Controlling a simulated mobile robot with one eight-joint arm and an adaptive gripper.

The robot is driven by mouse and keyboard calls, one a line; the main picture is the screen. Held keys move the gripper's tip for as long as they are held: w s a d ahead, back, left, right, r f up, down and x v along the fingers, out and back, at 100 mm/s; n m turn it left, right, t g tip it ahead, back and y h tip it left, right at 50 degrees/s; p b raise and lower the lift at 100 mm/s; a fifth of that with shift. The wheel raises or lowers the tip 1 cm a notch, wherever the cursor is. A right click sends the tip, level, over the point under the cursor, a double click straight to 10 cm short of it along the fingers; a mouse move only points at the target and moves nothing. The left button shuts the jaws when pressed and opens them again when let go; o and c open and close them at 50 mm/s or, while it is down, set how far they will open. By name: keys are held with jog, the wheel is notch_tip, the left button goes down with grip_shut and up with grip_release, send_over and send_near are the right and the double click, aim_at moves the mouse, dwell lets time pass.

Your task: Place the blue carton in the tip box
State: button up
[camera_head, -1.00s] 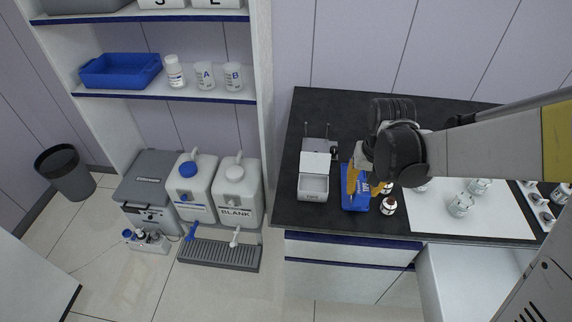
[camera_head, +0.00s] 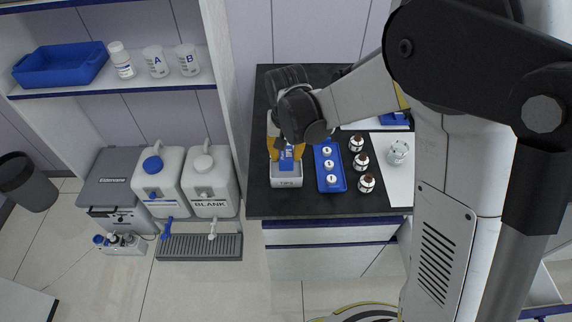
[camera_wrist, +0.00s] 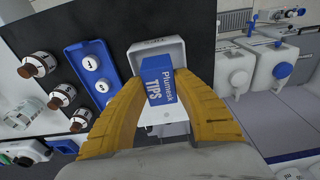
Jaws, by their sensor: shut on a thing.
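The blue carton (camera_head: 287,160), printed "Plumosk TIPS" in the wrist view (camera_wrist: 157,78), is held between the two yellow fingers of my gripper (camera_head: 286,152). My gripper also shows in the wrist view (camera_wrist: 160,88), shut on the carton. The tip box (camera_head: 287,183) is a small white open box on the dark bench, labelled "TIPS" on its front. The carton is over the tip box's opening in both views. The box's rim shows around its far end in the wrist view (camera_wrist: 152,43). I cannot tell whether the carton touches the box floor.
The bench's front edge is near. White canisters (camera_head: 209,180) stand lower, at the left.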

aim_at(286, 163)
jog(key=shift+f+b, duration=0.7)
jog(key=shift+f, duration=1.2)
jog(key=shift+f, duration=0.1)
jog(key=shift+f, duration=0.15)
jog(key=o, duration=1.1)
